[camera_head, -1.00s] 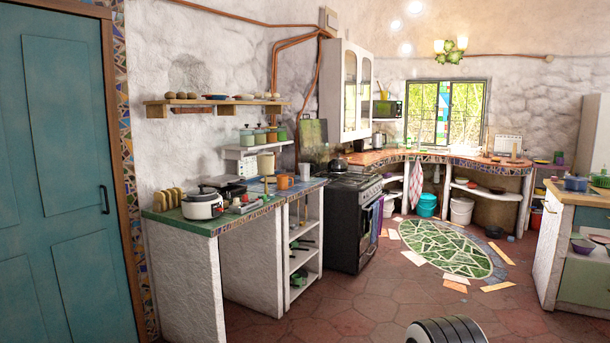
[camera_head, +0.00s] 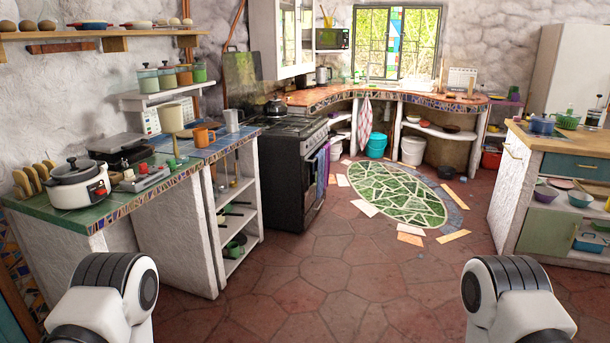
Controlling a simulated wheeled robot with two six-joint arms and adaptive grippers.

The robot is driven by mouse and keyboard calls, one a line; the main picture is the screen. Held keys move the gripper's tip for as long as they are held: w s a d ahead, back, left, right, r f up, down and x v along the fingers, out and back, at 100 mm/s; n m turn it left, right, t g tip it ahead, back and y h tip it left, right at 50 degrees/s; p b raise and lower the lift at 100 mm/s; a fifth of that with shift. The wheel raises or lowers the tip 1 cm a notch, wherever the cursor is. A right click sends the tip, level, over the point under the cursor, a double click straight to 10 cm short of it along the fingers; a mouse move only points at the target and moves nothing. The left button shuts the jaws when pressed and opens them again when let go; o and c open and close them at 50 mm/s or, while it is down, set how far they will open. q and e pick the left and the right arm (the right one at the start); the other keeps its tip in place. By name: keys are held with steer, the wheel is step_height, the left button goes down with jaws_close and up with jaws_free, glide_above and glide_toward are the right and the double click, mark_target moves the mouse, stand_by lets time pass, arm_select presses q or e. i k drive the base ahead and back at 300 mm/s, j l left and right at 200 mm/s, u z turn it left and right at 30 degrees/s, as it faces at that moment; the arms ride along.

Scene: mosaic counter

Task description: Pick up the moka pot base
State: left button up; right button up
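I cannot make out the moka pot base for certain among the many small items. A small grey metal vessel (camera_head: 233,120) stands at the far end of the tiled counter (camera_head: 100,213) on the left, beside an orange mug (camera_head: 204,136); I cannot tell what it is. A dark kettle (camera_head: 274,108) sits on the stove. Only rounded white and black links of my two arms show at the bottom left and bottom right. Neither gripper is in view.
A white cooker (camera_head: 80,188), a toast rack and a small red-and-grey appliance (camera_head: 143,176) crowd the left counter. The black stove (camera_head: 287,170) stands beyond it. A wooden-topped cabinet (camera_head: 560,152) is at the right.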

mark_target(230, 128)
steer(key=i, duration=3.45)
